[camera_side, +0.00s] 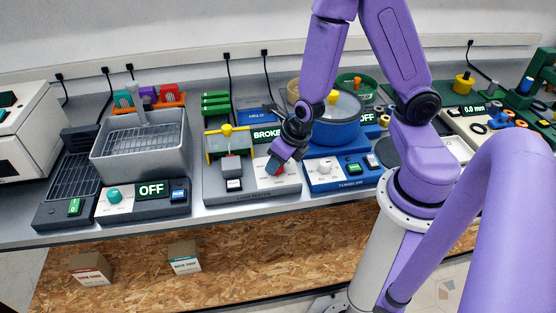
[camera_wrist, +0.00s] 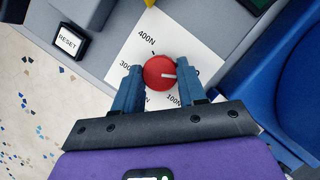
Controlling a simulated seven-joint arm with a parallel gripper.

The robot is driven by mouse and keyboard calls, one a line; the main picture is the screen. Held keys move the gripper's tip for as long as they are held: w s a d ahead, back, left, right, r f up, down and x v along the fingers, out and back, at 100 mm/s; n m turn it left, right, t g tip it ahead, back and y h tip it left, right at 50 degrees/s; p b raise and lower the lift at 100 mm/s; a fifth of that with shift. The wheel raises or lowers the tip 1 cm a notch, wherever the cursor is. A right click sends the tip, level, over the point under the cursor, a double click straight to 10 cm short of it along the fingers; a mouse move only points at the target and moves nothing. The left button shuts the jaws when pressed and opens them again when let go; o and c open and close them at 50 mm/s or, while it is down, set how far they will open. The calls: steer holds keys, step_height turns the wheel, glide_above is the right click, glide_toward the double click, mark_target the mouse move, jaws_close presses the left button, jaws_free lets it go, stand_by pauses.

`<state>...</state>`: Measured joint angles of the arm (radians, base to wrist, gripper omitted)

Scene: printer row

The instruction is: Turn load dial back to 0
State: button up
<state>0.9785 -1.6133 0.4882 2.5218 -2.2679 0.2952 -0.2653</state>
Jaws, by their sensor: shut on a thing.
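The load dial is a round red knob (camera_wrist: 159,73) on a white plate in the wrist view. Its white pointer mark points right, toward my right finger. Labels 400N and 100N are readable around it, with a partly covered 300 at left. Any label behind the right finger is hidden. My gripper (camera_wrist: 160,84) has its two blue fingers on either side of the dial, shut on it. In the side view my gripper (camera_side: 276,166) reaches down to the dial plate (camera_side: 282,184) of the grey load tester (camera_side: 245,193). The tester's display (camera_side: 266,134) shows BROKE, its end covered by my arm.
A RESET button (camera_wrist: 69,41) is left of the dial in the wrist view. The blue station with a tub (camera_side: 340,130) stands close at right. A grey fryer-like basin (camera_side: 143,150) with an OFF display is at left. Two small boxes (camera_side: 186,257) lie below the bench edge.

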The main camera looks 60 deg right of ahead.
stand_by(0.3)
steer(key=o, duration=1)
steer(key=shift+o, duration=0.2)
